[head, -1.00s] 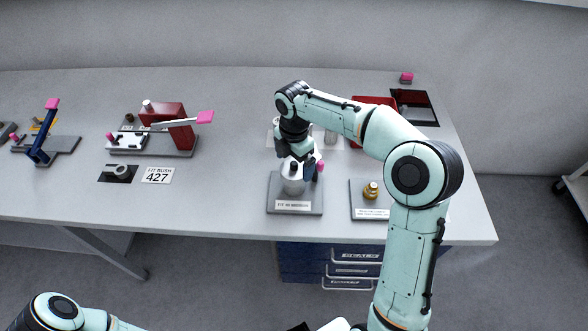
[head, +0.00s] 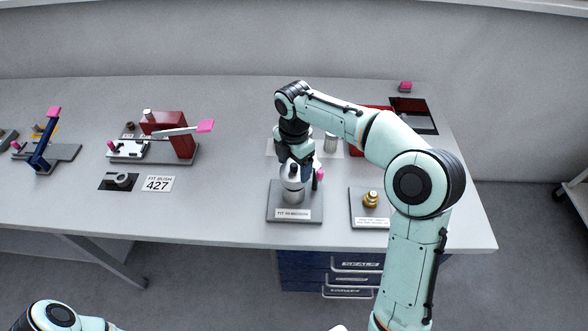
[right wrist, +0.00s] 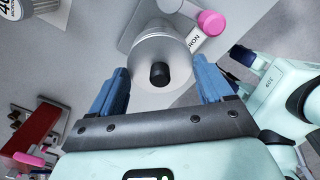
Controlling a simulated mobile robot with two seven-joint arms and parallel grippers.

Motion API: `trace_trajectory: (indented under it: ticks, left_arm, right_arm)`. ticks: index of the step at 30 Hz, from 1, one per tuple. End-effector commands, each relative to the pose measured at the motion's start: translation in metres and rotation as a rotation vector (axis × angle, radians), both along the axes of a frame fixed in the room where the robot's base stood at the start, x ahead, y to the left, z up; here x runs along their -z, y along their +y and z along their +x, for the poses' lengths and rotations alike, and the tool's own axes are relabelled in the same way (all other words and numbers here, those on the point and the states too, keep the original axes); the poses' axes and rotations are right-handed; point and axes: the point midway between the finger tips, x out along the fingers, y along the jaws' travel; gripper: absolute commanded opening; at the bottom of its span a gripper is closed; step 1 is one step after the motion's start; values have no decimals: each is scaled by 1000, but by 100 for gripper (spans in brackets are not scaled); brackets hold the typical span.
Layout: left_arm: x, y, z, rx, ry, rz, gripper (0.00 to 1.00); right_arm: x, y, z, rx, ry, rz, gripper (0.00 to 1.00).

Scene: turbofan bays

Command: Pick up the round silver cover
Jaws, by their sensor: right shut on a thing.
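The round silver cover (head: 291,182) has a black knob on top and shows over a silver cylinder body (head: 293,197) on a grey base plate (head: 312,211) labelled "FIT 40 MICRON". My right gripper (head: 293,169) is shut on the cover from the far side. In the right wrist view the cover (right wrist: 150,75) is between the blue fingertips (right wrist: 160,78), with its black knob towards me. Whether the cover is clear of the body is hard to tell. My left gripper is out of view.
A pink-topped post (head: 319,174) stands close at the right of the cover. A brass fitting (head: 370,199) on another plate is further right. A red bin (head: 376,109) is behind my arm.

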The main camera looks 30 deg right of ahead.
Motion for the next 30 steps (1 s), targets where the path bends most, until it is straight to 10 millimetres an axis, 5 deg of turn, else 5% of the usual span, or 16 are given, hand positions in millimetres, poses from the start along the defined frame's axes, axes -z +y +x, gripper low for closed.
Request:
trace_trajectory:
  ticks: [9, 15, 30]
  left_arm:
    - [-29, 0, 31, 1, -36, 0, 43]
    - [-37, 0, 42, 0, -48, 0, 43]
    - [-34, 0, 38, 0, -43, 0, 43]
  right_arm:
    - [-101, 1, 4, 0, -13, 1, 41]
    - [-145, 1, 2, -1, -8, 1, 41]
    - [-169, 1, 0, -5, 0, -1, 41]
